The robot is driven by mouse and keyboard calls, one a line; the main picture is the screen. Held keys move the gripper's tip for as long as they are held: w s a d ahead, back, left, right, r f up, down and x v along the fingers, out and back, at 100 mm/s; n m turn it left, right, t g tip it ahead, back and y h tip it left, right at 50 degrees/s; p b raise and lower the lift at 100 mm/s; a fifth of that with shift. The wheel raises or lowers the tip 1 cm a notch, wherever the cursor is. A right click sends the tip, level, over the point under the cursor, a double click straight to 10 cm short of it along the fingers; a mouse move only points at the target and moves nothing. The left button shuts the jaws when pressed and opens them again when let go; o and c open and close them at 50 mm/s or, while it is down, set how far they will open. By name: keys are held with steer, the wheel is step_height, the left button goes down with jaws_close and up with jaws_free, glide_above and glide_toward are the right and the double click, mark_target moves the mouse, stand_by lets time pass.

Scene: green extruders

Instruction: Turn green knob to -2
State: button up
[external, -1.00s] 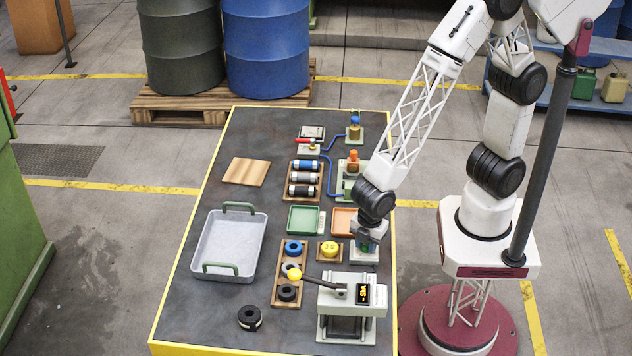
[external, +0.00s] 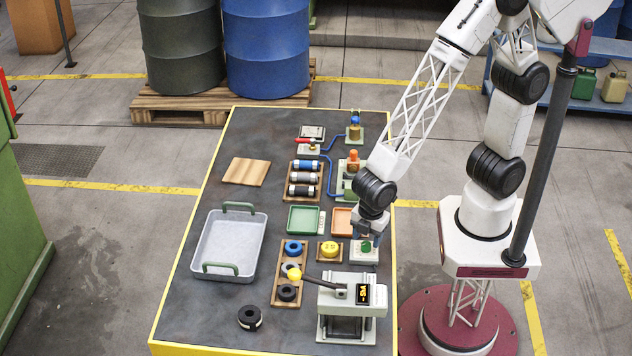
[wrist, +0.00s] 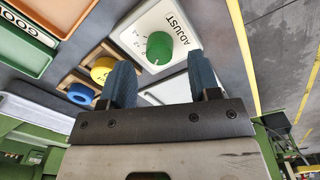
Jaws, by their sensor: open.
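The green knob (external: 366,246) sits on a pale square plate near the right edge of the table. In the wrist view the knob (wrist: 159,48) is round and green on a white plate (wrist: 172,22) marked ADJUST. Small scale marks lie beside it, but I cannot read its setting surely. My gripper (external: 369,234) is just above the knob in the external view. In the wrist view its two blue-grey fingers (wrist: 160,66) are apart, with the knob showing beyond and between their tips. Nothing is held, and the fingers look clear of the knob.
A grey machine with a yellow-tipped lever (external: 294,273) and a small display (external: 363,294) stands in front; its digits are too small to read surely.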

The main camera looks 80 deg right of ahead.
mark_target(367, 242)
steer(key=shift+s+r, duration=0.1)
steer(key=shift+r, duration=2.3)
steer(key=shift+d+r, duration=0.2)
steer(key=s+d+r+m+t, duration=0.1)
steer(key=s+d+r+m, duration=0.3)
steer(key=d+r, duration=0.6)
steer(key=s+d+r+m+t, duration=0.1)
steer(key=d+r+m, duration=0.5)
steer(key=d, duration=0.7)
steer(key=s+d+r+m, duration=0.3)
steer(key=s+d+r, duration=0.1)
steer(key=s+d, duration=0.2)
steer(key=shift+s+d+r, duration=0.15)
steer(key=shift+s+d, duration=0.2)
steer(key=shift+s, duration=0.25)
